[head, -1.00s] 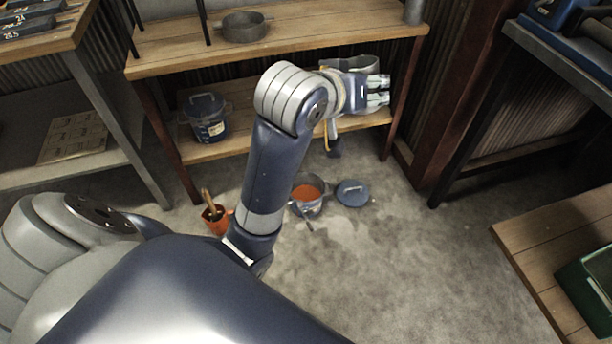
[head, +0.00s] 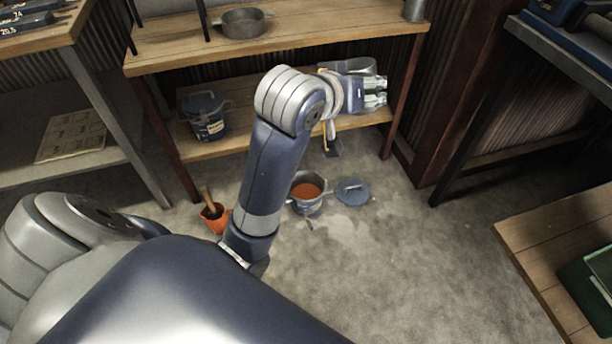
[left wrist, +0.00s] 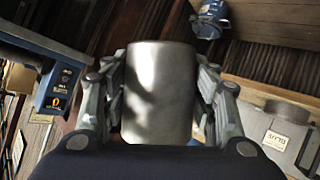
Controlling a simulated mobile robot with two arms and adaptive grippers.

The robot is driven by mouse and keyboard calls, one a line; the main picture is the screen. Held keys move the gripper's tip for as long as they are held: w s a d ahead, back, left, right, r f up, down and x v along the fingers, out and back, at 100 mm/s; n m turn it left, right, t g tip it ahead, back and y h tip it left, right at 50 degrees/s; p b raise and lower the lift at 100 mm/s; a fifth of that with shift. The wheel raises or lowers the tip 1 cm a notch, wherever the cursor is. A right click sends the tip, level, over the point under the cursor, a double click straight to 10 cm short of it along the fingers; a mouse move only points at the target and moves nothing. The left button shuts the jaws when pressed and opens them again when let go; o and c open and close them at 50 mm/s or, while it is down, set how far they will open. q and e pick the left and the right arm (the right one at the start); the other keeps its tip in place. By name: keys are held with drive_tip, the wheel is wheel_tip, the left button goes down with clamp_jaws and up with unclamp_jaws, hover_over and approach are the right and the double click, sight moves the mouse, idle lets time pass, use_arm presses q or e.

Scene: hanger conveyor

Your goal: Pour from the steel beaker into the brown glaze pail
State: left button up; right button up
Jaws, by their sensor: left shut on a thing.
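My left gripper (head: 374,94) is in front of the wooden shelf unit, above and to the right of the open pail. In the left wrist view its fingers are shut on both sides of the steel beaker (left wrist: 160,92), a plain grey metal cylinder. In the head view a grey rounded shape behind the gripper may be the beaker; its mouth and contents cannot be made out. An open pail (head: 306,206) with reddish-brown glaze (head: 306,190) stands on the floor, below and left of the gripper and apart from it. My right gripper is not in view.
A blue lid (head: 353,191) lies beside the open pail. An orange pot (head: 215,219) with a wooden handle stands to its left. A lidded pail (head: 205,118) is on the lower shelf, a metal pan (head: 243,23) above. The floor at right is clear.

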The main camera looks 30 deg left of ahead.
use_arm(q)
drive_tip(key=shift+a+f, duration=0.1)
drive_tip(key=shift+f, duration=0.2)
drive_tip(key=shift+w+a+f+b, duration=0.1)
drive_tip(key=shift+w+f+b, duration=0.1)
drive_tip(key=shift+f+b, duration=0.25)
drive_tip(key=shift+w+a+f+b, duration=0.2)
drive_tip(key=shift+f+b, duration=0.1)
drive_tip(key=shift+f, duration=0.35)
drive_tip(key=shift+w+a+f+b, duration=0.15)
drive_tip(key=shift+w+f+b, duration=0.1)
drive_tip(key=shift+f, duration=0.35)
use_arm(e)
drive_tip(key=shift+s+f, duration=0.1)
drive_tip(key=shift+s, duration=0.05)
